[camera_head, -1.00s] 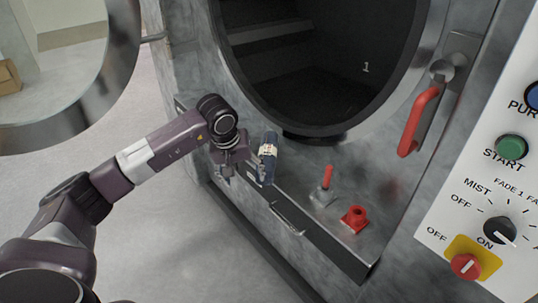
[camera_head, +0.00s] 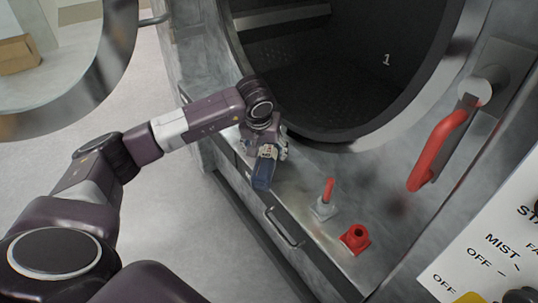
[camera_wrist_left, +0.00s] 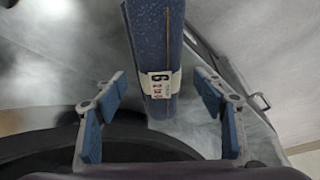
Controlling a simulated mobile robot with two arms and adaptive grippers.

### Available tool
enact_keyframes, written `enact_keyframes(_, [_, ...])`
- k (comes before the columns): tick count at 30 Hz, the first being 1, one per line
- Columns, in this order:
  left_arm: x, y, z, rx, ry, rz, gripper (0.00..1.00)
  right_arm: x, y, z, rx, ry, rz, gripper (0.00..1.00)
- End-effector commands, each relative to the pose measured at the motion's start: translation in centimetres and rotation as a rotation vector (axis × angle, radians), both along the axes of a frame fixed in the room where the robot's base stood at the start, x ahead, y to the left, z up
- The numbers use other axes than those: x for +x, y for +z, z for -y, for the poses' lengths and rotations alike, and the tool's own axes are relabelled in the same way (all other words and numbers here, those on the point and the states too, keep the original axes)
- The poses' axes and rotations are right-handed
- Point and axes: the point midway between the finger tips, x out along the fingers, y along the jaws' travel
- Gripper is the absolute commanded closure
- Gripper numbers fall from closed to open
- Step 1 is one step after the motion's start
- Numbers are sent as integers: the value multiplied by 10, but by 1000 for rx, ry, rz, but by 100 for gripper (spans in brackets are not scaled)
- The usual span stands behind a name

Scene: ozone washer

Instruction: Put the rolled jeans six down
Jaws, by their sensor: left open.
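The rolled jeans six (camera_head: 264,172) is a dark blue roll with a pale label band. In the head view it is at the washer's front metal ledge (camera_head: 300,180), partly covered by my left gripper (camera_head: 265,148). In the left wrist view the roll (camera_wrist_left: 153,40) lies lengthwise between the fingers, its label showing a 6. The left gripper (camera_wrist_left: 160,88) is open, with blue-padded fingers on both sides of the roll and visible gaps to it. I cannot tell whether the roll rests fully on the ledge. My right gripper is not in view.
The washer's round dark opening (camera_head: 325,75) is behind the ledge. A red-tipped lever (camera_head: 326,195) and a red fitting (camera_head: 355,238) stand on the ledge to the right. A red door handle (camera_head: 437,150) is further right. A drawer handle (camera_head: 283,228) is below the ledge.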

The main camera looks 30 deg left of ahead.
Motion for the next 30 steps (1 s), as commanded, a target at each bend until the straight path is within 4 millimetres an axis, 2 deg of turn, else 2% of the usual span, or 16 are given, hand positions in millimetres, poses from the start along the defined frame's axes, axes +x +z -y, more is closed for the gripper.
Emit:
enact_keyframes(3, [7, -11, -2, -3, 1, -3, 36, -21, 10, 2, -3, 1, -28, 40])
enact_keyframes(7, [15, -29, -6, -2, 2, -2, 36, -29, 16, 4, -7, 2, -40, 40])
enact_keyframes(12, [21, -42, -8, -1, 1, 0, 36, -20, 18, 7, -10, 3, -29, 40])
enact_keyframes(19, [21, -43, -9, 0, 1, 2, 37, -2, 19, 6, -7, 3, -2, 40])
enact_keyframes(30, [21, -43, -9, -1, 1, 1, 78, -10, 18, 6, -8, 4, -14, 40])
